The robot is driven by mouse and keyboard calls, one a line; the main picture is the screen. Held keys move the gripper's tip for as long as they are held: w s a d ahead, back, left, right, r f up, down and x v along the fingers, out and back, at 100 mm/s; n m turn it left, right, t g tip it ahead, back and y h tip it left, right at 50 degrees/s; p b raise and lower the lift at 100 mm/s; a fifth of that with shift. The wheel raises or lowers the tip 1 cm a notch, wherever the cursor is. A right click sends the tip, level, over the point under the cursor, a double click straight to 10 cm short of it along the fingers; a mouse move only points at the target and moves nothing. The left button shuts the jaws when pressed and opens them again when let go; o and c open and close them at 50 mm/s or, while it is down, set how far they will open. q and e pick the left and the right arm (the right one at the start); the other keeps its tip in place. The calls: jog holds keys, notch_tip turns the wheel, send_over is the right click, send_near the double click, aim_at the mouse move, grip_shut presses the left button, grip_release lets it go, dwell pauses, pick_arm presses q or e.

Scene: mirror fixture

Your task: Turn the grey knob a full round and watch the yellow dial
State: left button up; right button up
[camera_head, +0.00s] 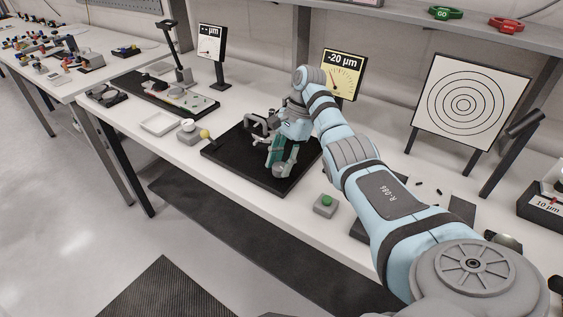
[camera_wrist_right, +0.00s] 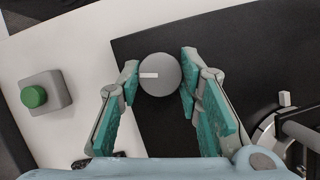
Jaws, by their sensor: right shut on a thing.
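The grey knob (camera_wrist_right: 160,75) sits on the dark plate and shows as a round top with a white mark pointing left in the right wrist view. My right gripper (camera_wrist_right: 160,82) is shut on it, with teal finger pads on both sides. In the head view my right gripper (camera_head: 279,160) is over the black plate and hides the knob. The yellow dial (camera_head: 343,76) stands behind my right arm; its display reads -20 µm, and the arm covers its lower left. My left gripper is not in view.
The black plate (camera_head: 226,154) carries a metal fixture (camera_head: 257,124) beside my gripper. A green button box (camera_head: 325,205) stands at the front. A white dial (camera_head: 211,43) stands at the back left, and a ring target (camera_head: 469,103) at the right. A white tray (camera_head: 158,123) lies left.

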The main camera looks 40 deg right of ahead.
jog(key=o, duration=1.1)
jog(key=shift+o, duration=0.2)
